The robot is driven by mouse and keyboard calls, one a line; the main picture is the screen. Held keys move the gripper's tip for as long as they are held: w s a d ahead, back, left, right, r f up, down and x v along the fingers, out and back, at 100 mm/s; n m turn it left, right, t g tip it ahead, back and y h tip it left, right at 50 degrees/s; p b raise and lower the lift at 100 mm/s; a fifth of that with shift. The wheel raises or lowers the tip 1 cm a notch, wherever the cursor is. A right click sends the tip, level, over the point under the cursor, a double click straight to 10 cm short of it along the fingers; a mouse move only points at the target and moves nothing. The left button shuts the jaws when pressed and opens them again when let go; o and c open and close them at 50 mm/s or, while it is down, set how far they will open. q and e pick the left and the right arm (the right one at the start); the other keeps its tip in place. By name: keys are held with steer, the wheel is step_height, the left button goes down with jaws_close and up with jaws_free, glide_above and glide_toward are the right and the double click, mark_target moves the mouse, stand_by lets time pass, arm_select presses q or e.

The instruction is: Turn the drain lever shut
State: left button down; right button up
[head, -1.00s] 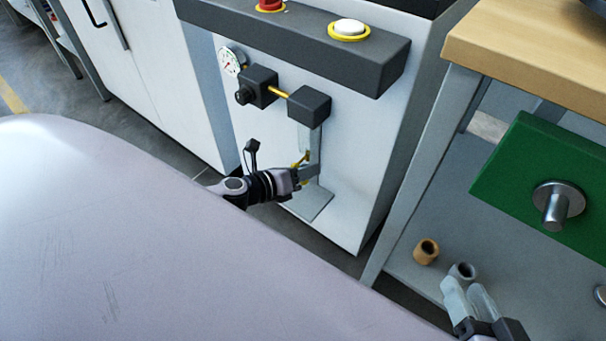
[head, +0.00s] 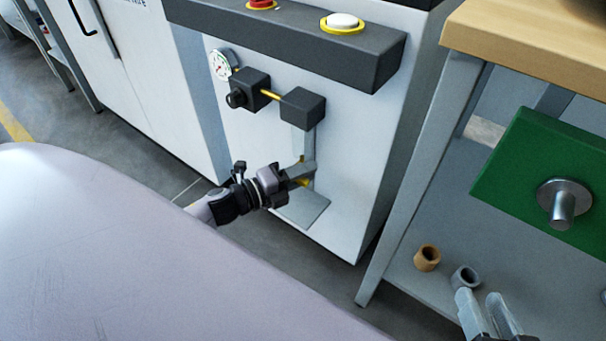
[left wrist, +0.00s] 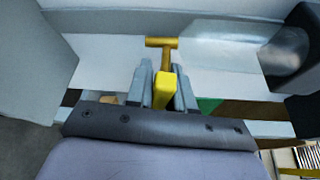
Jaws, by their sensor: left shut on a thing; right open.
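The yellow drain lever (left wrist: 164,90) is in the left wrist view, with a brass-coloured crosspiece (left wrist: 160,43) at its far end. My left gripper (left wrist: 163,88) is shut on the lever, a finger on each side of it. In the head view my left gripper (head: 292,180) is at the lower front of the white machine, below the dark block on the pipe. There the fingers hide most of the lever; only a bit of yellow (head: 303,183) shows. My right gripper (head: 484,312) is open and empty at the bottom right, near a grey ring.
The white machine (head: 355,150) carries a gauge (head: 221,65), a black knob (head: 236,98), a dark block (head: 302,108) and red and white buttons. On the right is a bench with a green panel (head: 530,160). A brown ring (head: 427,257) and grey ring (head: 465,277) sit on its lower shelf.

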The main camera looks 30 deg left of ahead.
steer(key=shift+s+d+f, duration=0.1)
steer(key=shift+s+f, duration=0.05)
steer(key=shift+s, duration=0.05)
stand_by(0.4)
arm_select(q)
steer(key=c, duration=1.1)
jaws_free()
arm_select(e)
steer(key=shift+w, duration=0.1)
arm_select(q)
steer(key=shift+s+a+r, duration=0.1)
steer(key=shift+s+a, duration=0.15)
steer(key=shift+s, duration=0.25)
steer(key=p+v, duration=0.2)
steer(key=v, duration=0.4)
arm_select(e)
steer(key=shift+w+a+m+g+y, duration=0.1)
steer(key=shift+a+m+g+y, duration=0.2)
steer(key=shift+a+g, duration=0.3)
